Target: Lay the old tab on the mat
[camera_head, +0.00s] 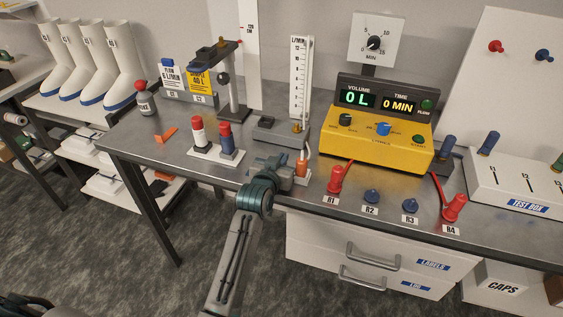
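A small flat orange piece (166,135) lies on the bare metal bench at the left; it may be the old tab, but I cannot tell for sure. I cannot make out a mat.
Behind are a dark post stand (234,90) and a tall flow meter (298,85). A yellow control box (375,150) stands to the right.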

